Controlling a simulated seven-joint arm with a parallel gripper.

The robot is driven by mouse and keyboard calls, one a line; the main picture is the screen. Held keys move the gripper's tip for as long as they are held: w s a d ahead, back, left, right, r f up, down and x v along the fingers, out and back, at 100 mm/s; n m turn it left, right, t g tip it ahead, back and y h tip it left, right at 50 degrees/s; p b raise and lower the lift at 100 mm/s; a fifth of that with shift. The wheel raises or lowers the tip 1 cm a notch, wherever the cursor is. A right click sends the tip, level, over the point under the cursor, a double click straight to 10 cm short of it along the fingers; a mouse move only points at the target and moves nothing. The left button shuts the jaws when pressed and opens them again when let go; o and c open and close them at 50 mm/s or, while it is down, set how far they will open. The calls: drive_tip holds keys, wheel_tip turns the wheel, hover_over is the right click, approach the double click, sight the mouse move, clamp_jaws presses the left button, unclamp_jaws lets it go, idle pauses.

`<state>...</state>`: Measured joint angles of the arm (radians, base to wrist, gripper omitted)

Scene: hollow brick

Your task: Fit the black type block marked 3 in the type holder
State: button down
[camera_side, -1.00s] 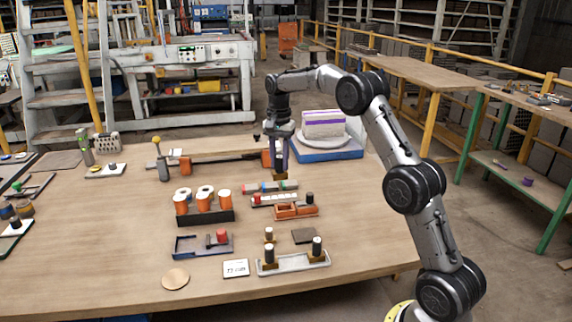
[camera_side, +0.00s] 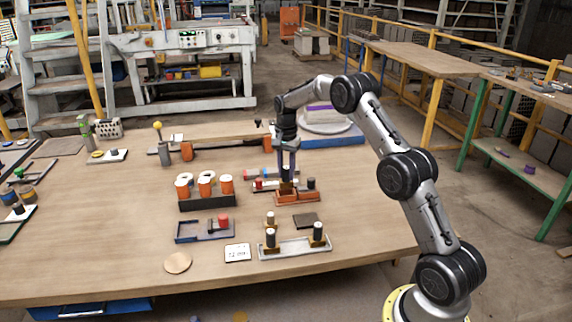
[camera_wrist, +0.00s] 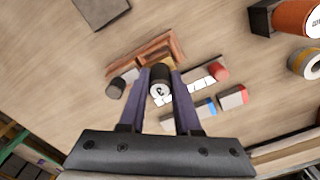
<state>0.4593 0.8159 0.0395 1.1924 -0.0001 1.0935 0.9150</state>
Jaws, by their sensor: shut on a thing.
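My gripper (camera_side: 287,178) is shut on a black type block (camera_wrist: 160,82), a black cylinder with a white marked top. The mark is too small to read surely. Its brown foot (camera_side: 286,189) shows below the fingers. An orange-brown two-part tray (camera_side: 298,198), which looks like the type holder, lies right below. It also shows in the wrist view (camera_wrist: 146,54). The held block is at the tray's back left edge; I cannot tell whether it touches. Another black cylinder (camera_side: 311,184) stands at the tray's right end.
A strip of white tiles with a red end (camera_wrist: 219,72) and blue and red blocks (camera_wrist: 234,97) lie close beside the tray. A dark square plate (camera_side: 305,220) and a grey tray (camera_side: 295,249) with two black blocks are in front. A rack of orange rolls (camera_side: 207,202) stands left.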

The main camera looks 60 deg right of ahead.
sight(286, 181)
drive_tip(key=shift+f, duration=0.3)
drive_tip(key=shift+f, duration=1.55)
idle(0.6)
drive_tip(key=c, duration=0.5)
unclamp_jaws()
wheel_tip(286, 181, up, 14)
drive_tip(key=shift+f, duration=0.1)
